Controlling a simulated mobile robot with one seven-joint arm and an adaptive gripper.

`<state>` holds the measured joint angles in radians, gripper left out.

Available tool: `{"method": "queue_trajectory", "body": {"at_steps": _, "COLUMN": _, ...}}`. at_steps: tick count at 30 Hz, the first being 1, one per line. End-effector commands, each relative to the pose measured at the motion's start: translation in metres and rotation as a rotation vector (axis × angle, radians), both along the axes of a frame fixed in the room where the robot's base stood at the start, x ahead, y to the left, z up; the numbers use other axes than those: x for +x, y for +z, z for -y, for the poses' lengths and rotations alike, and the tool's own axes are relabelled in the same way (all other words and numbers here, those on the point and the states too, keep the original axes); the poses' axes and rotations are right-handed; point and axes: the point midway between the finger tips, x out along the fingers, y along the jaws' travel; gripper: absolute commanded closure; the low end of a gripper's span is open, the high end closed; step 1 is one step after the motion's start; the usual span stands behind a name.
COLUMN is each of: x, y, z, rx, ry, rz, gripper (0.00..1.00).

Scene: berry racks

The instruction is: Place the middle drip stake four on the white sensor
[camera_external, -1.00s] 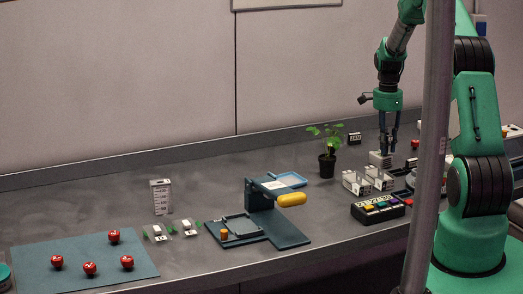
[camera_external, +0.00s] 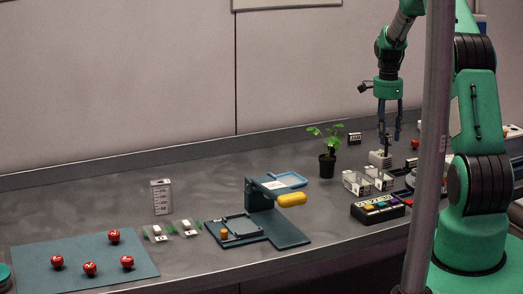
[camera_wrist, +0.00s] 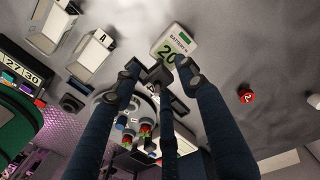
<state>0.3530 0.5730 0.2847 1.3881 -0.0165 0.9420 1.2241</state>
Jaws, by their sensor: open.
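A small white block (camera_external: 380,158), which looks like the white sensor, stands at the right of the bench. In the wrist view the white block (camera_wrist: 175,46) shows a green "20". A thin dark upright piece (camera_external: 387,145), perhaps the drip stake, shows at the block; whether it rests on it or just behind is unclear. My gripper (camera_external: 390,134) is open above it, fingers pointing down. In the wrist view my gripper (camera_wrist: 160,72) has its fingertips spread just below the white block in the picture. Dark parts between the fingers are hard to tell apart.
White brackets (camera_external: 355,183) and a dark box with coloured buttons (camera_external: 378,208) stand in front. A potted plant (camera_external: 327,160) stands to the left. A dark blue stand with a yellow capsule (camera_external: 292,199) is mid-bench. Red balls lie on a blue mat (camera_external: 75,255).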

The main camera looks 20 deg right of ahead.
Motion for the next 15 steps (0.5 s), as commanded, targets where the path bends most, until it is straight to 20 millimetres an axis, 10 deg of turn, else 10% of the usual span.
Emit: {"method": "queue_trajectory", "body": {"at_steps": 15, "x": 0.004, "y": 0.075, "z": 0.000, "rx": 0.000, "ry": 0.000, "rz": 0.000, "gripper": 0.58}}
